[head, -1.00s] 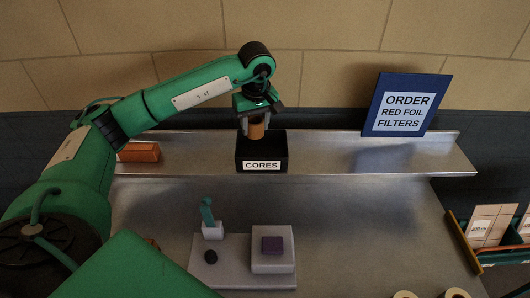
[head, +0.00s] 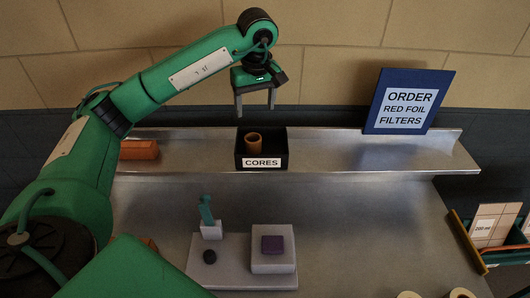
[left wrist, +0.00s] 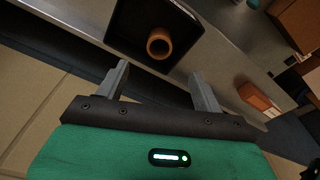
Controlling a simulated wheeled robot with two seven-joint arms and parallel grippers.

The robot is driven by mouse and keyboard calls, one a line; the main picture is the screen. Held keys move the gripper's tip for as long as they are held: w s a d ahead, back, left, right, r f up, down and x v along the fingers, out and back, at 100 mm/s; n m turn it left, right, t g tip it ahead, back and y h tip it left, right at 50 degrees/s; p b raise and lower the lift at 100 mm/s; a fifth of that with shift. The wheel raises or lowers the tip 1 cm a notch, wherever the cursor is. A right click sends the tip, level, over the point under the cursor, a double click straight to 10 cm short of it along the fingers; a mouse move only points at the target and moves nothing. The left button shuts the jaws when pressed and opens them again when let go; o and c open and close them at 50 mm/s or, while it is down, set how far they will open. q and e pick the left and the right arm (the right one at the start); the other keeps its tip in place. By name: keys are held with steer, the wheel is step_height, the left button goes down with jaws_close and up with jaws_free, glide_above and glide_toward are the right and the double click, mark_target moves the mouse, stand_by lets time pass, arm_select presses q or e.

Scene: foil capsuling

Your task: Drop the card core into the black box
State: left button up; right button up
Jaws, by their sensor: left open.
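The card core (head: 253,143) is a short brown tube standing inside the black box (head: 285,160) marked CORES on the shelf. In the left wrist view the core (left wrist: 159,43) stands in the box (left wrist: 128,40), its open end facing the camera. My left gripper (head: 256,114) is open and empty above the box, apart from the core. Its two fingers (left wrist: 160,78) also show spread in the left wrist view. My right gripper is not in view.
An orange-brown block (head: 139,150) lies on the shelf (head: 340,155) left of the box. A blue order sign (head: 408,101) stands at the right. Below, a grey fixture (head: 230,275) holds a purple pad (head: 272,244). A bin with cards (head: 490,228) is at far right.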

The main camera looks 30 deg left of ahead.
arm_select(q)
step_height(320, 180, up, 8)
steer(key=shift+s+d, duration=0.3)
steer(key=shift+d, duration=0.05)
stand_by(0.6)
